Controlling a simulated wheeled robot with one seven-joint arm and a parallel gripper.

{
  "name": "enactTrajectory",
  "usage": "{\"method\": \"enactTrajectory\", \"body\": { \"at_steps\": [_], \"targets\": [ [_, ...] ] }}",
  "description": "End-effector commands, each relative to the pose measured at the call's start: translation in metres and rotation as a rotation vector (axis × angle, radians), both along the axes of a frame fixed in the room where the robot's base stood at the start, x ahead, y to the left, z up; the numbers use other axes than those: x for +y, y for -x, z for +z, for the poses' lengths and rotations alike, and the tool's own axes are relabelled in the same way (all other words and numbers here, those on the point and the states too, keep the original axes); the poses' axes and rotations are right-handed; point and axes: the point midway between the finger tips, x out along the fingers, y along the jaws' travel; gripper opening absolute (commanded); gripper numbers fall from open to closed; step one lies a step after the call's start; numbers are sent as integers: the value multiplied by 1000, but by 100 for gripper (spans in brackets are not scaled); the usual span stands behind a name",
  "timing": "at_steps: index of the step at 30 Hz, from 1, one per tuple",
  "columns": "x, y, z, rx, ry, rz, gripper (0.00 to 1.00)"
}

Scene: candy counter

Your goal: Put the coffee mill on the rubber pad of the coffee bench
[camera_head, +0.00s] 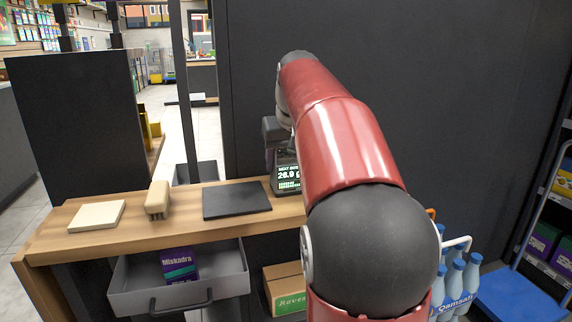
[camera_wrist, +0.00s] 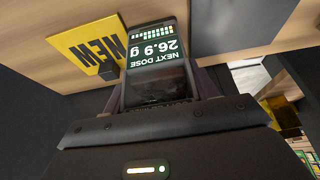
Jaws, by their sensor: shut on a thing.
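The coffee mill (camera_head: 286,177) is a dark device with a lit screen reading "NEXT DOSE 26.9 g". It is at the right part of the wooden coffee bench (camera_head: 170,223), partly hidden by my arm. In the wrist view the mill (camera_wrist: 156,88) is between the fingers of my gripper (camera_wrist: 160,85), which is shut on it. I cannot tell whether its base touches the bench. The black rubber pad (camera_head: 237,200) lies flat and empty on the bench, just left of the mill. A dark grey surface (camera_wrist: 222,25), probably the pad, shows in the wrist view.
A brush (camera_head: 158,199) and a cream board (camera_head: 97,216) lie left of the pad. An open drawer (camera_head: 130,290) with a purple box (camera_head: 178,265) juts out below. A yellow NEW card (camera_wrist: 82,52) is beside the mill. Blue bottles (camera_head: 456,285) stand at lower right.

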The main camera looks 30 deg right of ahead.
Motion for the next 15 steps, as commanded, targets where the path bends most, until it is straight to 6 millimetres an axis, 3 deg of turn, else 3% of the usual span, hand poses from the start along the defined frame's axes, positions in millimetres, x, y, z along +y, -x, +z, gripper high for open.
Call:
{"method": "enactTrajectory", "body": {
  "at_steps": [6,7,12,15],
  "targets": [
    [0,0,-1,-3,1,0,27],
    [0,0,-3,1,0,0,59],
    [0,0,-2,1,0,0,80],
    [0,0,-2,1,0,0,80]
  ]
}}
